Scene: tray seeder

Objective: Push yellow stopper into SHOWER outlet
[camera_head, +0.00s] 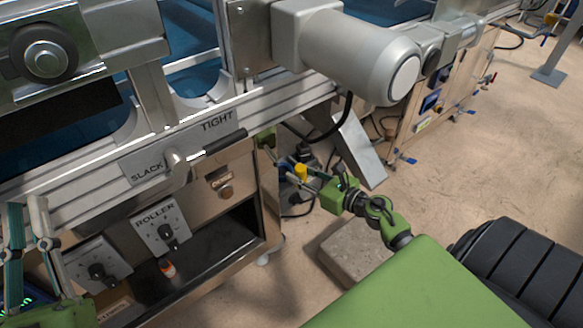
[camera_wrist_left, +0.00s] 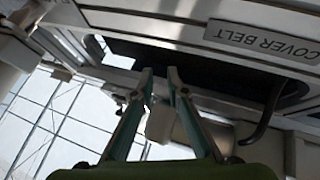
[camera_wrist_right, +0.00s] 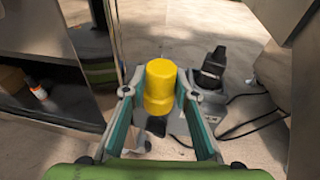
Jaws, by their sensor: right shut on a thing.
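The yellow stopper (camera_wrist_right: 159,88) is a short stepped cylinder, upright between the fingertips of my right gripper (camera_wrist_right: 161,95) in the right wrist view. That gripper is shut on it. In the head view the stopper (camera_head: 301,171) is small, held at the right gripper (camera_head: 300,176), just right of the machine's cabinet. My left gripper (camera_head: 28,222) is at the lower left of the head view, in front of the machine. In the left wrist view its fingertips (camera_wrist_left: 160,75) are apart with nothing between them. I cannot make out an outlet marked SHOWER.
The steel machine has a SLACK/TIGHT lever (camera_head: 178,162), a ROLLER knob panel (camera_head: 160,225) and an open shelf with a small orange-and-white bottle (camera_head: 167,268). A grey motor (camera_head: 370,62) juts out above. A dark-topped device (camera_wrist_right: 210,75) with cables sits behind the stopper. Open floor lies right.

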